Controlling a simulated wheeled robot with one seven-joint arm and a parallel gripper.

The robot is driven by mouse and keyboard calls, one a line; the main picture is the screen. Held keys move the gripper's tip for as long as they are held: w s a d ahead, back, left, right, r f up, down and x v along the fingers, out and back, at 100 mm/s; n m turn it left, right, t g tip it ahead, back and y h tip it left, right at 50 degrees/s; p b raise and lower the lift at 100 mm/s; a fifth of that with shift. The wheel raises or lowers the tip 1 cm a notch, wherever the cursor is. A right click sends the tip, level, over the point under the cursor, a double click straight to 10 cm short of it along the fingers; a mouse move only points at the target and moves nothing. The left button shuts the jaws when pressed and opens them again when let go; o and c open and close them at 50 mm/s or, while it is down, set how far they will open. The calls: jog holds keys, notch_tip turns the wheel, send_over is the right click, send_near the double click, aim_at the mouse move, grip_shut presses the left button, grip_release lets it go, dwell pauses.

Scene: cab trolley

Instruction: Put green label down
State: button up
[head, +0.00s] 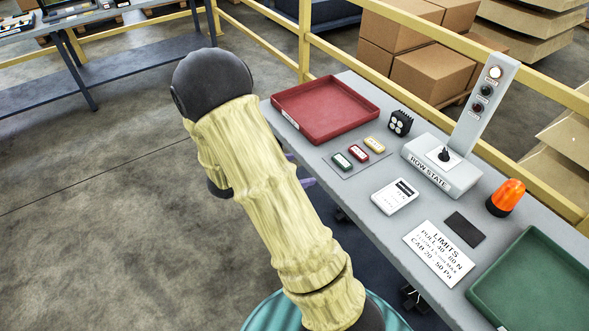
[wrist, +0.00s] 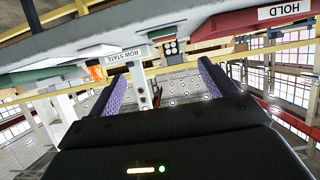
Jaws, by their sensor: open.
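The green label (head: 342,161) lies on a dark mat (head: 345,172) on the grey bench, beside a red label (head: 358,152) and a yellow label (head: 374,144). My gripper's purple-padded fingers (wrist: 162,80) are spread apart in the wrist view, with nothing clearly held between them. In the head view my arm hides most of the gripper; only a purple finger part shows at the bench's near edge, left of the labels.
A red tray (head: 325,138) stands behind the labels. The ROW STATE box (head: 440,185), a white device (head: 394,196), a LIMITS card (head: 439,251), an orange beacon (head: 506,197) and a green tray (head: 535,285) occupy the bench. A yellow rail (head: 400,85) runs behind.

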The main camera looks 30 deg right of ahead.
jog(key=shift+a+r, duration=0.1)
jog(key=shift+a, duration=0.1)
dwell(0.5)
jog(key=w+a+r+n+t+y, duration=0.3)
jog(key=w+a+n+t+y, duration=0.4)
jog(key=a+y, duration=0.25)
jog(key=s+a+r+n+g+y, duration=0.1)
jog(key=s+n+g+y, duration=0.1)
jog(key=s+n, duration=0.3)
jog(key=s+a+r+n+g+y, duration=0.1)
jog(key=s+n, duration=0.4)
jog(key=s, duration=0.8)
jog(key=shift+a+g+y, duration=0.55)
jog(key=shift+a+g, duration=0.1)
jog(key=shift+g, duration=0.55)
jog(key=shift+o, duration=0.6)
